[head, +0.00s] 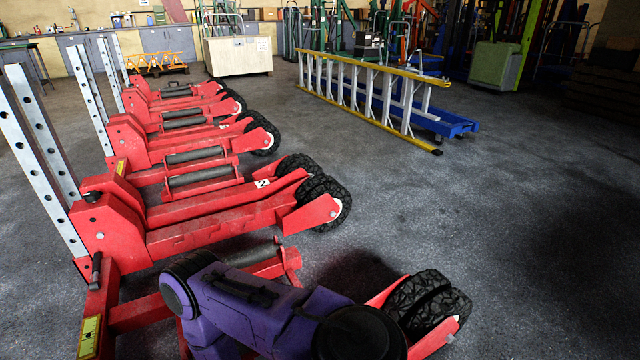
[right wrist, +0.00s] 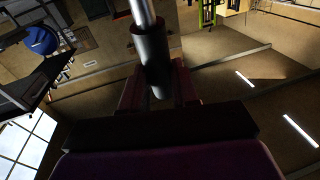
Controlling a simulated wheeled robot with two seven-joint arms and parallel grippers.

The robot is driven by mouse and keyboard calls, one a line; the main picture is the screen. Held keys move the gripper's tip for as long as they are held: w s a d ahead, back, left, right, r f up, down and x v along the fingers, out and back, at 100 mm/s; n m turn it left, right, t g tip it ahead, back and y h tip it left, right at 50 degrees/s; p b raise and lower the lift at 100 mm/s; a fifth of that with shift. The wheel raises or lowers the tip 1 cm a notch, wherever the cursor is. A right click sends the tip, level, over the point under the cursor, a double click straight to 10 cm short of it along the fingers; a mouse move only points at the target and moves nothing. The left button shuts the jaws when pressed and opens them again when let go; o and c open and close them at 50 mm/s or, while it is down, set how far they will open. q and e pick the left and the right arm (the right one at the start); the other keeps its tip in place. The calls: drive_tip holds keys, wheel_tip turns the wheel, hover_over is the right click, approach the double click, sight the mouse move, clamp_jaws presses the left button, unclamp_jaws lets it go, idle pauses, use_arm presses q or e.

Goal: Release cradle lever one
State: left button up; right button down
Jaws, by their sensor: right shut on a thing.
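In the right wrist view a lever (right wrist: 152,62), a silver rod with a dark sleeve-like grip, runs down between the fingers of my right gripper (right wrist: 158,88). The gripper is shut on the dark grip. In the head view my purple right arm reaches across the nearest red trolley jack (head: 125,315) and hides much of it; the gripper itself is not visible there. A short black-handled lever (head: 96,270) stands at the left of that jack. I cannot tell which lever is cradle lever one. My left gripper shows in neither view.
More red jacks (head: 190,145) with black wheels and perforated silver uprights (head: 40,160) stand in a row behind. A yellow-sided ladder (head: 370,90) and a blue trolley (head: 440,118) stand further back. The grey floor (head: 480,220) on the right is clear.

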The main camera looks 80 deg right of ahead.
drive_tip(key=c, duration=0.8)
unclamp_jaws()
drive_tip(key=shift+w, duration=0.1)
drive_tip(key=shift+c, duration=0.2)
drive_tip(key=v, duration=1)
drive_tip(key=shift+a+p, duration=0.3)
drive_tip(key=shift+a, duration=0.05)
drive_tip(key=shift+w, duration=0.15)
